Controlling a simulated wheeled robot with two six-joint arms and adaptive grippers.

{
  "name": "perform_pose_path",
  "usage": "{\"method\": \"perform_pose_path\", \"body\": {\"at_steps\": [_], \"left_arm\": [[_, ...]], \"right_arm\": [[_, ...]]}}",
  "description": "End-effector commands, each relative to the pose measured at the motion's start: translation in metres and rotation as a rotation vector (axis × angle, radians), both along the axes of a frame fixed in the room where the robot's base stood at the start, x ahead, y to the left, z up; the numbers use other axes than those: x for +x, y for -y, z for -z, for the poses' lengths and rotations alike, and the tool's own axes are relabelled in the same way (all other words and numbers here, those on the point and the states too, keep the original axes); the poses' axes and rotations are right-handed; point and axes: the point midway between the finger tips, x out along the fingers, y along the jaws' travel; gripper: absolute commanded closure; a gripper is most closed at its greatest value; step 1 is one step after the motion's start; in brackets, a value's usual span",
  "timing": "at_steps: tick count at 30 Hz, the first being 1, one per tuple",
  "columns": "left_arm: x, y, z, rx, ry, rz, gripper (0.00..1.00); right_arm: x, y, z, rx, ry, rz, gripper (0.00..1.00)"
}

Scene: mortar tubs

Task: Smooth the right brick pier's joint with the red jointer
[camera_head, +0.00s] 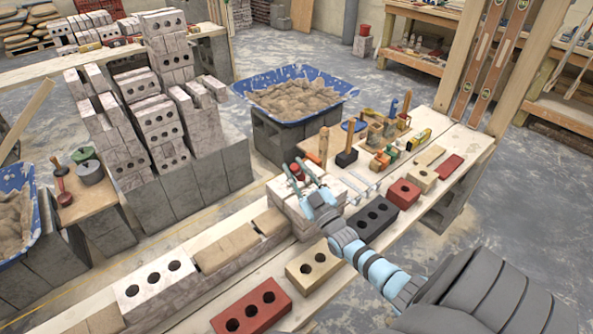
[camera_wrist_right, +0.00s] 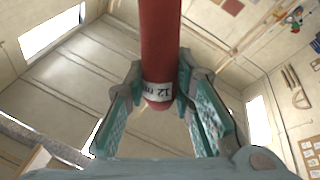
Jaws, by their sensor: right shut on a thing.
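My right gripper (camera_head: 303,177) is over the right brick pier (camera_head: 310,215), a low stack of pale bricks near the middle of the head view. It is shut on the red jointer (camera_head: 297,170), whose red handle shows between the fingers. In the right wrist view the jointer's handle (camera_wrist_right: 160,45) stands between the two teal fingers, with a white "12 mm" label at its end. The jointer's working end is hidden, and I cannot tell whether it touches the pier's joint. My left gripper is not in view.
Red, dark and tan bricks (camera_head: 404,193) lie on the plank right of the pier. Hammers and small tools (camera_head: 347,148) stand behind. A blue mortar tub (camera_head: 290,92) is at the back, with a tall brick stack (camera_head: 155,120) to the left.

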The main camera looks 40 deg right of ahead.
Motion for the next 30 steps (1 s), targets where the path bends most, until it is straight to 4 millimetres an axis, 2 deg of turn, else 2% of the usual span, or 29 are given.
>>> {"method": "perform_pose_path", "body": {"at_steps": [30], "left_arm": [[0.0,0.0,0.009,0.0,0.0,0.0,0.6]], "right_arm": [[0.0,0.0,0.011,0.001,0.001,0.0,1.0]]}}
